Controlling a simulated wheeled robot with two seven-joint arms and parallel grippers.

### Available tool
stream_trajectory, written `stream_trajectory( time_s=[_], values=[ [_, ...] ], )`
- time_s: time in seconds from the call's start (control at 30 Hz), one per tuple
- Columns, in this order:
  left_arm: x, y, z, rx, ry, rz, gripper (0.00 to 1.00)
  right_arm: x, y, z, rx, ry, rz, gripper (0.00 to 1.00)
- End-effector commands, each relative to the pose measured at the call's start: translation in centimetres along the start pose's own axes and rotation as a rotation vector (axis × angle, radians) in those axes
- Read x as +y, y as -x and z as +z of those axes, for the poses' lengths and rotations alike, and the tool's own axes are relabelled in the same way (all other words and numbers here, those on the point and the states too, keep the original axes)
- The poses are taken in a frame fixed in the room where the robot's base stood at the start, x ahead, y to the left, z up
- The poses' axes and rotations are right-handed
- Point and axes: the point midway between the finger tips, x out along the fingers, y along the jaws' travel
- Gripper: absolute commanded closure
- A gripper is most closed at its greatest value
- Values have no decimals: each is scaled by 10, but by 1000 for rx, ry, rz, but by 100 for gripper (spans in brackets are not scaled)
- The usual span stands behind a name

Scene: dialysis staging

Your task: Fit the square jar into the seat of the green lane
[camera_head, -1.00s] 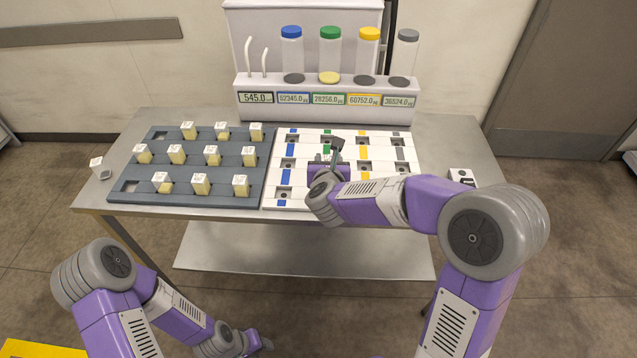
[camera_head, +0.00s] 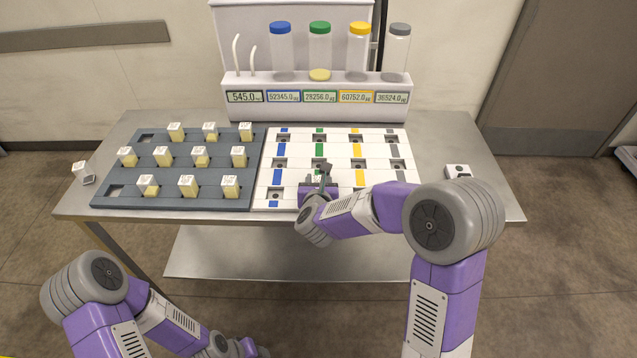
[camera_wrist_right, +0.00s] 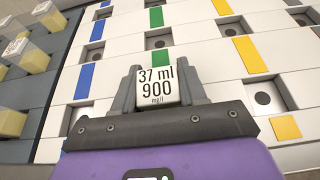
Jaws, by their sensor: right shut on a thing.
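My right gripper (camera_head: 322,182) is shut on the square jar (camera_wrist_right: 157,85), whose white lid reads "37 ml 900 mg/l" in the right wrist view. The jar's lower part is hidden there, and I cannot tell whether it touches the board. In the head view the gripper is over the near part of the white lane board (camera_head: 396,196), along the green lane (camera_head: 319,149). A square seat of that lane (camera_wrist_right: 158,42) shows beyond the jar, empty. My left gripper (camera_head: 248,348) is low at the bottom edge, its fingers unclear.
A dark blue rack (camera_head: 130,177) with several yellow-filled square jars stands left of the board. A dispenser (camera_head: 310,100) with capped cylinders stands behind.

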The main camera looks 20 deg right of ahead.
Motion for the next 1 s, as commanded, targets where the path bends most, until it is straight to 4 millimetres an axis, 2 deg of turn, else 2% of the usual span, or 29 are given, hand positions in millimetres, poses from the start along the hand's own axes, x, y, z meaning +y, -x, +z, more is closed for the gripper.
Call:
stream_trajectory(
  time_s=[0.27,0.3,0.43,0.83,1.0],
  values=[
    [-2,-5,0,0,0,0,57,0,-1,-3,-1,-1,1,90],
    [-1,-4,0,0,0,0,57,0,-1,-2,0,0,0,54],
    [-1,-3,0,0,0,0,57,0,-1,-2,0,0,1,34],
    [1,2,0,0,0,0,57,0,1,2,0,1,1,33],
    [2,5,0,0,0,0,57,1,31,3,-1,1,4,33]
  ],
)
